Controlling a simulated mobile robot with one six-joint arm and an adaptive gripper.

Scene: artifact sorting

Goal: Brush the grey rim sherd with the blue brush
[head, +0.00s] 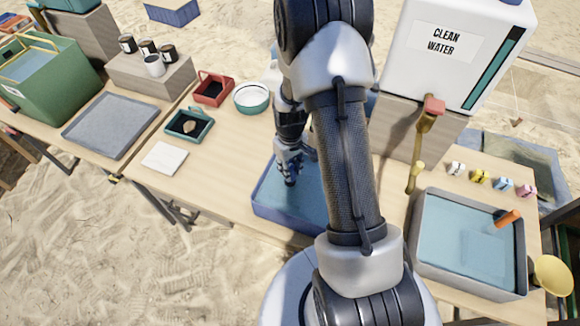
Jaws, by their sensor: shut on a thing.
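My gripper (288,168) points down over the left part of the blue-walled tray (272,217), partly hidden by my arm. It is shut on a small bluish thing, which is too small and covered to identify for certain as the blue brush. The tray has a pale blue floor, and my arm hides its right side. I cannot make out the grey rim sherd.
A white water container (455,50) stands on a block at the back right. A grey basin of water (425,262) holds an orange-handled thing (507,218). A red box (213,90), white bowl (251,97) and white slab (164,158) sit left. Table is clear between slab and blue tray.

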